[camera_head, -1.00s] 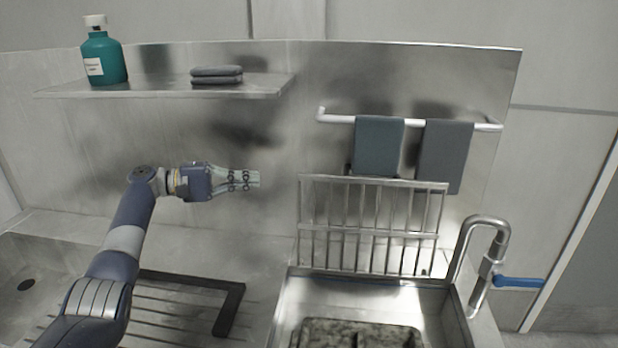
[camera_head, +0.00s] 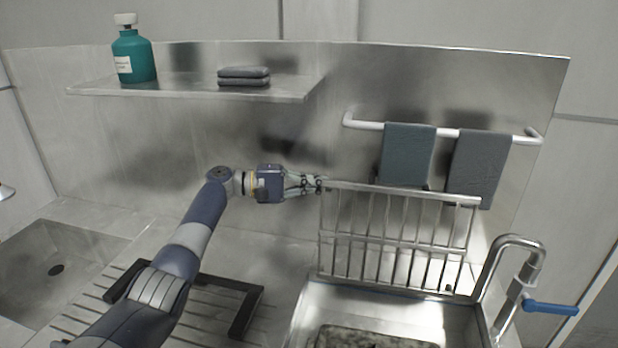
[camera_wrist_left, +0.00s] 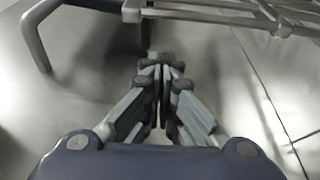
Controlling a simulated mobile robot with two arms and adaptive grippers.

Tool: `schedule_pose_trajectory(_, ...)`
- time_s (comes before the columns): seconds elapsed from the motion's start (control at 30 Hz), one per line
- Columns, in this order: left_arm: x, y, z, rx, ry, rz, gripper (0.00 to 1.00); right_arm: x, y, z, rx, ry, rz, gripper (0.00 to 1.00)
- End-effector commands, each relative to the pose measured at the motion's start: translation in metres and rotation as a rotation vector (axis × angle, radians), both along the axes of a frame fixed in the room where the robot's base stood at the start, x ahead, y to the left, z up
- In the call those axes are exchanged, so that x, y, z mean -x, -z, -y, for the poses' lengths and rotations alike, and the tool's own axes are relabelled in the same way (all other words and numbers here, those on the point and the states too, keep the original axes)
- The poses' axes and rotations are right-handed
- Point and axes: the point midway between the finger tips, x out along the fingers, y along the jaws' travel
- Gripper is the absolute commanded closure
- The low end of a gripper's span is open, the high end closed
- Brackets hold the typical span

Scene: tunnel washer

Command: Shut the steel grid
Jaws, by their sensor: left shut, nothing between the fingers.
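The steel grid (camera_head: 397,238) stands raised, close to upright, at the back edge of the steel basin (camera_head: 310,310). Its bars also show at the top of the left wrist view (camera_wrist_left: 215,14). My left gripper (camera_head: 322,184) is shut and empty, with its fingertips at the grid's upper left corner. In the left wrist view the closed fingertips (camera_wrist_left: 160,60) are together with nothing between them. I cannot tell whether they touch the grid. My right gripper is not in view.
A tap (camera_head: 510,265) with a blue lever (camera_head: 550,306) stands right of the basin. Two towels (camera_head: 407,152) hang on a rail behind the grid. A shelf (camera_head: 195,90) holds a teal bottle (camera_head: 134,55) and folded cloths (camera_head: 244,75). A dark frame (camera_head: 250,310) lies left of the basin.

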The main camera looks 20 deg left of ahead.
Motion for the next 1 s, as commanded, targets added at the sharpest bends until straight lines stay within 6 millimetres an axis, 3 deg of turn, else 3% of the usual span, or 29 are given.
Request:
schedule_pose_trajectory(0.4, 0.026, -0.005, 0.005, 0.0, 0.002, -0.001, 1.0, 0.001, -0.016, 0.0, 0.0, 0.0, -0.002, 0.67)
schedule_pose_trajectory(1.0, 0.029, -0.005, 0.011, -0.001, 0.004, 0.015, 1.0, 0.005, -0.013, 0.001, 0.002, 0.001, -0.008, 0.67)
